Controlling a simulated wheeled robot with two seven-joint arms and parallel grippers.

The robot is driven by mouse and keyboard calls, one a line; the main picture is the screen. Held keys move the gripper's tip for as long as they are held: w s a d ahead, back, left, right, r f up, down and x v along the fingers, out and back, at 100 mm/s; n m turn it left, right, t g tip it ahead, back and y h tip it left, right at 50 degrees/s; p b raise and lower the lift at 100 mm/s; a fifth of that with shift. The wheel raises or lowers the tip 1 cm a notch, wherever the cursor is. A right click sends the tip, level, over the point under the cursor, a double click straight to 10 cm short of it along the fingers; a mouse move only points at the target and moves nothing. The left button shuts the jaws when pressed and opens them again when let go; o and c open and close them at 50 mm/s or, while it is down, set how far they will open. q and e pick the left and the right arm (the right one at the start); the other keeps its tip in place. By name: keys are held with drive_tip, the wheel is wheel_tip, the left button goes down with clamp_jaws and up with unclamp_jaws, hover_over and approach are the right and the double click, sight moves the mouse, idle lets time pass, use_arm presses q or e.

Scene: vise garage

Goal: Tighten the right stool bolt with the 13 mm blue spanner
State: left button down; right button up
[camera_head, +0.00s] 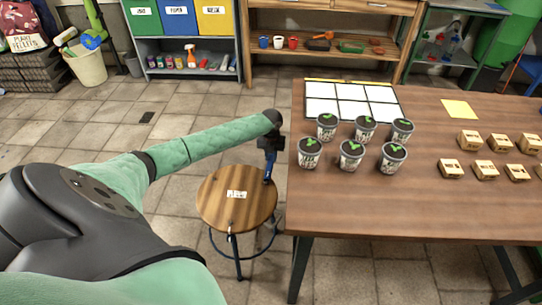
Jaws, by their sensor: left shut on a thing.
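The round wooden stool (212,208) stands upright on the floor left of the table, with a white label on its seat and dark legs with a ring. My left gripper (270,156) is above the seat's far right edge, pointing down. It is shut on the blue spanner (269,168), which hangs down with its lower end at the right side of the seat. I cannot tell whether the spanner touches a bolt; the right bolt is too small or hidden to make out. My right gripper is not in view.
The wooden table (420,214) stands close to the right of my left gripper. It carries several potted seedlings (351,155), small boxes (485,170), a white grid sheet (350,98) and a yellow note (458,109). Shelves line the back.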

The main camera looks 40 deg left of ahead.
use_arm(q)
drive_tip(key=shift+f, duration=0.4)
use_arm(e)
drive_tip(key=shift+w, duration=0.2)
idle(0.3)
use_arm(q)
drive_tip(key=d+m, duration=1.1)
drive_tip(key=shift+s+d+r, duration=0.15)
drive_tip(key=shift+d+r, duration=0.05)
drive_tip(key=shift+r, duration=0.05)
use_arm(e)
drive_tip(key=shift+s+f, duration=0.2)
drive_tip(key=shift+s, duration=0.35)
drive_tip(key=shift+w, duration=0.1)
